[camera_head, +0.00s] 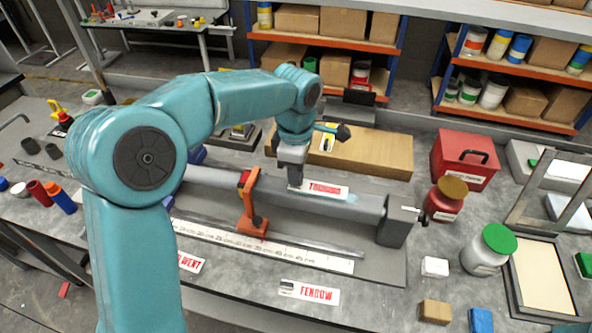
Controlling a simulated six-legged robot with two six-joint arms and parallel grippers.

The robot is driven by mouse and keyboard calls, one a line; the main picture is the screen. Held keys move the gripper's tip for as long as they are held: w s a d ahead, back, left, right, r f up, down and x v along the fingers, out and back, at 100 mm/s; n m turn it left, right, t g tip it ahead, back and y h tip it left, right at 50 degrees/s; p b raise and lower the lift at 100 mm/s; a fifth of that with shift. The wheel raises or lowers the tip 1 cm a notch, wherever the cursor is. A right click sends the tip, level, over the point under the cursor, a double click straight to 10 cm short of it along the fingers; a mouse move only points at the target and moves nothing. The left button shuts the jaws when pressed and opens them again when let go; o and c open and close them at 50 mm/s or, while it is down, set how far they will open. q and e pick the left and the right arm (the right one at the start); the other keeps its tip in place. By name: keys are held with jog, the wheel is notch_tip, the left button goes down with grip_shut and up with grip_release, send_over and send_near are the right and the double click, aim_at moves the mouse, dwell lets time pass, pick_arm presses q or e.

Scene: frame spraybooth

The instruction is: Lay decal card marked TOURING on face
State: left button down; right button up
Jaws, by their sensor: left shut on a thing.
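My left gripper (296,180), at the end of the teal arm, points down at the grey beam on the bench. It is shut on the left end of a white card (328,189) with red lettering. The lettering starts with a T, and the rest is too small to read surely. The card lies over the grey beam (352,205), by its top edge; I cannot tell whether it touches the face. Two other cards lie in front: one marked FENROW (309,292) and one ending in WENT (190,263), partly hidden by my arm. My right gripper is not in view.
An orange clamp (252,207) stands at the beam beside my gripper. A white ruler (270,250) lies in front. A red toolbox (464,160), a red jar (444,200) and a green-lidded jar (488,250) stand at right. A cardboard box (375,153) lies behind the beam.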

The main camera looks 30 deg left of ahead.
pick_arm(q)
jog(key=shift+f, duration=0.1)
dwell(0.3)
jog(key=shift+f+b, duration=0.3)
jog(key=shift+f, duration=0.1)
dwell(0.5)
jog(key=c, duration=0.6)
grip_release()
jog(key=shift+c, duration=0.2)
jog(key=shift+r+p, duration=2.45)
jog(key=shift+r, duration=0.65)
